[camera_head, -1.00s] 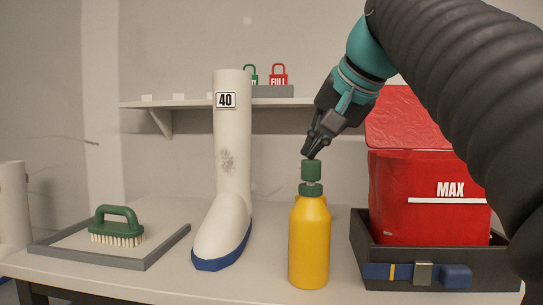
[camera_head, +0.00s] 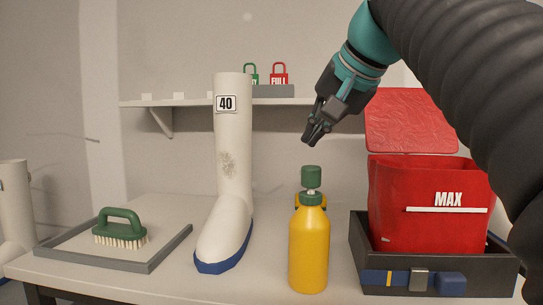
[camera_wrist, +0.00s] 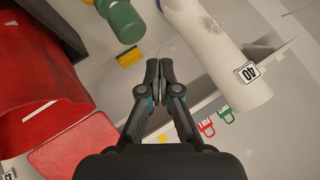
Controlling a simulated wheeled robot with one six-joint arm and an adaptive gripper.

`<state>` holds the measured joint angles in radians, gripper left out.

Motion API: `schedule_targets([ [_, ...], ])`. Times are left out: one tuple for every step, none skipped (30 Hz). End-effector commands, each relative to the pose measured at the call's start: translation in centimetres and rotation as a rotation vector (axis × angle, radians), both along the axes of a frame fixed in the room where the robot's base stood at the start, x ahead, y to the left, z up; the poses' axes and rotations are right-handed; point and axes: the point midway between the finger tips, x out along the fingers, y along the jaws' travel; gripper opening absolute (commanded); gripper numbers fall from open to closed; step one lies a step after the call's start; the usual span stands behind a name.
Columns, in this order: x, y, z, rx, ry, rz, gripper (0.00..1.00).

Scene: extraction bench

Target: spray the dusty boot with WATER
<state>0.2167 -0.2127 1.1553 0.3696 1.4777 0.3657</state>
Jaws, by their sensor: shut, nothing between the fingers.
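A white boot (camera_head: 232,195) with a blue sole and a "40" label stands upright on the bench. A grey dust patch (camera_head: 228,163) marks its shaft; it also shows in the wrist view (camera_wrist: 209,25). A yellow bottle (camera_head: 309,250) with a green pump-like top (camera_head: 312,177) stands upright right of the boot. No WATER label shows on it. My gripper (camera_head: 312,138) is shut and empty, above the bottle's top and apart from it. In the wrist view the shut fingertips (camera_wrist: 160,68) are clear of the green top (camera_wrist: 126,21).
A red "MAX" bag (camera_head: 420,225) sits in a dark crate (camera_head: 372,262) at right. A green brush (camera_head: 120,229) lies on a grey-edged tray (camera_head: 170,243) at left. A shelf (camera_head: 185,103) holds a green and a red padlock. Another boot (camera_head: 15,210) stands at the left edge.

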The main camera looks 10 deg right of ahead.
Motion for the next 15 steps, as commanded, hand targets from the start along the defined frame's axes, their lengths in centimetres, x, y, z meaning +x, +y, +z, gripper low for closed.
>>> schedule_targets([
  [0.0,0.0,0.9,0.0,0.0,0.0,0.0],
  [0.1,0.0,0.8,-0.001,0.0,0.001,0.0],
  [0.1,0.0,1.1,0.0,-0.002,0.001,0.0],
  [0.1,0.0,1.4,0.0,-0.001,0.0,0.0],
  [0.1,0.0,1.6,0.0,-0.001,0.0,0.0],
  [0.1,0.0,1.9,0.0,0.0,0.0,0.0],
  [0.1,0.0,2.2,0.0,-0.001,0.0,0.0],
  [0.1,0.0,2.4,0.0,-0.001,0.0,0.0],
  [0.1,0.0,2.8,0.0,-0.002,0.001,0.0],
  [0.1,0.0,3.0,-0.001,0.0,0.001,0.0],
  [0.1,0.0,3.3,0.0,-0.002,0.001,0.0],
  [0.1,0.0,3.6,0.0,-0.002,0.001,0.0],
  [0.1,0.0,3.8,-0.001,0.0,0.001,0.0],
  [0.1,0.0,3.9,0.0,0.0,0.0,0.0],
  [0.1,0.0,4.1,0.0,-0.001,-0.001,0.0],
])
